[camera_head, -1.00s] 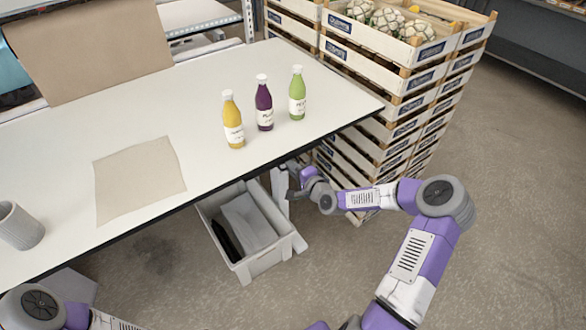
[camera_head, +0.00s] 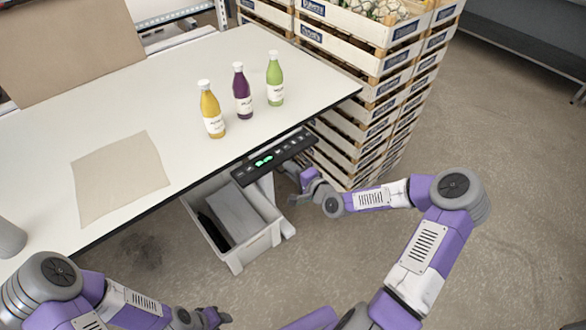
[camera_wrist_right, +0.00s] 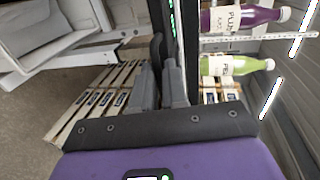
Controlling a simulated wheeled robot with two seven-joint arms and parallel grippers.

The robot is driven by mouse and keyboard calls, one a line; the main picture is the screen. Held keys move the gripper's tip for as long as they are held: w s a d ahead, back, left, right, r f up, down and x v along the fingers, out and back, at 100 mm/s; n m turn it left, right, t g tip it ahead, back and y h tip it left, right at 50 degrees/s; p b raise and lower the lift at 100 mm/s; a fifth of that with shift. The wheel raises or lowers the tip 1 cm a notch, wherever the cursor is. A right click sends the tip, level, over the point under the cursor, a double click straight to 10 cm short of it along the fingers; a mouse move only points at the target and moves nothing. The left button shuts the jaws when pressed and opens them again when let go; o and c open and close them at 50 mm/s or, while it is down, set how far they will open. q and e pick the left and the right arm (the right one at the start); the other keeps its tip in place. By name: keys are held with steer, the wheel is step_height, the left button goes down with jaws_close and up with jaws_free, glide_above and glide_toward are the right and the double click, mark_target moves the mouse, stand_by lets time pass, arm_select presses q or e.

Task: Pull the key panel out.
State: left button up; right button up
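The key panel (camera_head: 275,155) is a long dark bar with lit green marks, sticking out from under the table's near edge at its right end. In the right wrist view it is a dark strip (camera_wrist_right: 172,22) seen nearly edge-on. My right gripper (camera_head: 291,192) is just below and in front of the panel's right part. In the wrist view its fingers (camera_wrist_right: 160,85) are close together near the panel's end. Whether they hold its edge is unclear. My left gripper (camera_head: 218,316) is low at the bottom of the head view, away from the panel, its fingertips too small to judge.
The white table (camera_head: 185,75) carries yellow (camera_head: 211,112), purple (camera_head: 242,92) and green (camera_head: 275,80) bottles and a brown sheet (camera_head: 118,175). A grey bin (camera_head: 237,258) stands beneath the panel. Stacked wooden crates (camera_head: 365,95) stand close on the right. Floor at far right is clear.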

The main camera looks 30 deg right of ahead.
steer(key=shift+o, duration=0.2)
steer(key=shift+s, duration=0.1)
steer(key=p+v, duration=0.1)
steer(key=v, duration=0.6)
steer(key=shift+s+p, duration=0.15)
steer(key=shift+p, duration=0.2)
steer(key=shift+a, duration=0.1)
steer(key=s+a+f+n+g+y, duration=0.2)
steer(key=a+f+n+g, duration=0.15)
steer(key=a+f, duration=0.5)
steer(key=s+a+f+n+g, duration=0.4)
steer(key=s+a+f+g, duration=0.1)
steer(key=s, duration=0.4)
steer(key=s+a+f+n+g+h, duration=0.1)
steer(key=s+a+f+n+g, duration=0.4)
steer(key=s+f, duration=0.3)
steer(key=shift+s+g+h, duration=0.3)
steer(key=shift+s+g, duration=0.1)
steer(key=shift+g, duration=0.25)
